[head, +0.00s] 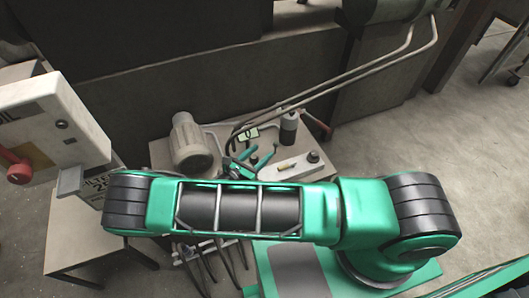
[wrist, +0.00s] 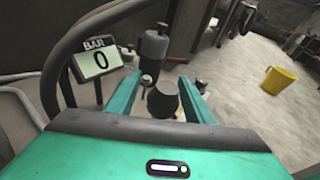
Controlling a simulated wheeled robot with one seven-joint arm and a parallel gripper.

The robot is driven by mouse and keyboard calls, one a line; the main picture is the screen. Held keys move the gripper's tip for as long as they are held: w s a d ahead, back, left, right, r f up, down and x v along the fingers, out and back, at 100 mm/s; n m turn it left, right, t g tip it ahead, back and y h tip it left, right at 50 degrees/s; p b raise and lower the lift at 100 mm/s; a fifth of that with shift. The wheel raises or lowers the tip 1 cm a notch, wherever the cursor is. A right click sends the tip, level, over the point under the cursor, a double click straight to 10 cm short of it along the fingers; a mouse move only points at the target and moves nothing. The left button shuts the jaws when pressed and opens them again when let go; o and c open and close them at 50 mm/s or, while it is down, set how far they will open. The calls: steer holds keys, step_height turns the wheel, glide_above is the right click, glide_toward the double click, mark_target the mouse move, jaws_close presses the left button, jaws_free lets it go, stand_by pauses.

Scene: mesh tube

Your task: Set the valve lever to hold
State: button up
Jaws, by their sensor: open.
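My gripper (head: 256,155) is open and empty over the bench in the head view. In the wrist view its two green fingers (wrist: 160,80) stand apart. A dark rounded part (wrist: 163,102) shows between and beyond them; I cannot tell whether it is the valve lever or whether the fingers touch it. In the head view a pale block (head: 297,165) with a small dark fitting lies right of the gripper. A red handle (head: 317,122) sticks out at the bench's far right. No hold marking is readable, so the lever's setting cannot be told.
A gauge display (wrist: 96,58) reads BAR 0. A dark grey cylinder (wrist: 154,45) stands behind the fingers. A pale motor-like body (head: 190,145) is left of the gripper, with bent pipes (head: 350,78) beyond. A yellow bucket (wrist: 279,80) stands on open floor.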

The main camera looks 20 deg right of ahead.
steer(key=v, duration=1)
steer(key=shift+s+a, duration=0.2)
steer(key=shift+a, duration=0.1)
steer(key=s+d+r+m+g+y, duration=0.1)
steer(key=d+r+m+g+y, duration=0.4)
steer(key=d+r+m+g, duration=1.15)
steer(key=s+d+r+m+t+y, duration=0.2)
steer(key=s+d+r+m, duration=0.3)
steer(key=d+r, duration=0.3)
steer(key=s+d+r+m+t+y, duration=0.3)
steer(key=s+d+r+m, duration=0.25)
steer(key=d+r, duration=0.2)
steer(key=s+d+r+m+t+y, duration=0.1)
steer(key=s+r+m, duration=0.1)
steer(key=s, duration=0.4)
steer(key=s+d+r+m+t+y, duration=0.1)
steer(key=s+r+m, duration=0.1)
steer(key=s+m, duration=0.2)
steer(key=s, duration=0.2)
steer(key=shift+s+r, duration=0.3)
steer(key=shift+r, duration=0.1)
